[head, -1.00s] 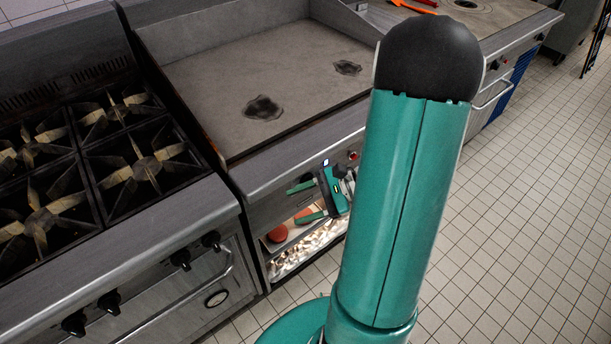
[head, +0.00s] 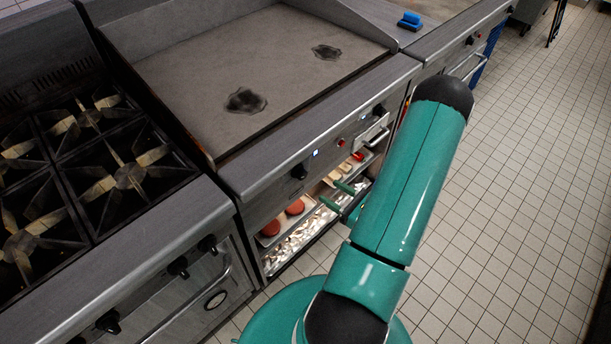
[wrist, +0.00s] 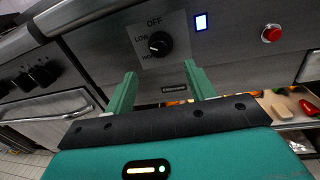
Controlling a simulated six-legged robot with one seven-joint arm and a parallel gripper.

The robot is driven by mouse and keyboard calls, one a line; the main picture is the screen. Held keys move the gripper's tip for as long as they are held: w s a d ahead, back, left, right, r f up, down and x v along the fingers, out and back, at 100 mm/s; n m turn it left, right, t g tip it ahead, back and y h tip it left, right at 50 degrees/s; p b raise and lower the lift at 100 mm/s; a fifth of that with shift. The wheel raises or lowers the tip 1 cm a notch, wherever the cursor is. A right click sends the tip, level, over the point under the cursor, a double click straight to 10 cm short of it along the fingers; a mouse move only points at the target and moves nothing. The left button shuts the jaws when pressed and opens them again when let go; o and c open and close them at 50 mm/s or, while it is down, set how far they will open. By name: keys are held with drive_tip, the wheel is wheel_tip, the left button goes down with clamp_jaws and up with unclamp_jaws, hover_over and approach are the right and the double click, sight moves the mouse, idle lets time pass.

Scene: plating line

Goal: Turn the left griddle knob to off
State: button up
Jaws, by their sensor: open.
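The left griddle knob (head: 299,171) is black and sits on the griddle's steel front panel. In the wrist view the knob (wrist: 160,44) is on a plate marked OFF at the top, LOW at the left and a partly covered label below LOW. A pale mark on the knob faces left, toward LOW and the lower label; its exact setting is hard to tell. My gripper (wrist: 160,78) is open and empty, its two green fingers just below the knob and apart from it. In the head view my gripper (head: 337,196) is right of and below the knob, its palm hidden by my arm.
A lit display (wrist: 201,22) and a red button (wrist: 271,33) are right of the knob. Another black knob (head: 378,109) is farther right. An open shelf below holds a tray with red patties (head: 295,207). A burner range (head: 120,180) stands left. Tiled floor at right is clear.

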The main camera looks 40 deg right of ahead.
sight(305, 176)
drive_tip(key=w, duration=0.3)
drive_tip(key=w+a, duration=0.1)
drive_tip(key=w, duration=0.6)
drive_tip(key=shift+a, duration=0.25)
drive_tip(key=shift+c, duration=0.4)
drive_tip(key=c, duration=0.9)
